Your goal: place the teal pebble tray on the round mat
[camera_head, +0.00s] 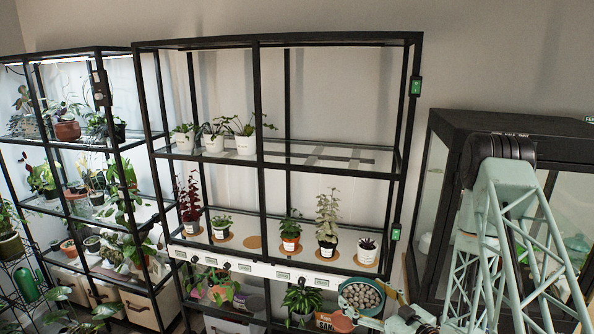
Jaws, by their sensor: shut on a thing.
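The teal pebble tray (341,301) is a round teal dish full of grey pebbles, at the lower right in front of the shelf unit's lower edge. My gripper (383,311) is at the tray's right side, shut on its rim; the fingertips are small and partly hidden. The tray looks about level and raised in front of the shelf. A bare round tan mat (252,242) lies on the middle shelf, between a small green plant and the central post. Other round mats lie under the potted plants there.
On the middle shelf stand a red-leaved plant (189,208), a small green plant (222,226), a pale leafy plant (327,222) and others. A black central post (258,150) rises beside the bare mat. A dark glass cabinet (450,185) stands at right.

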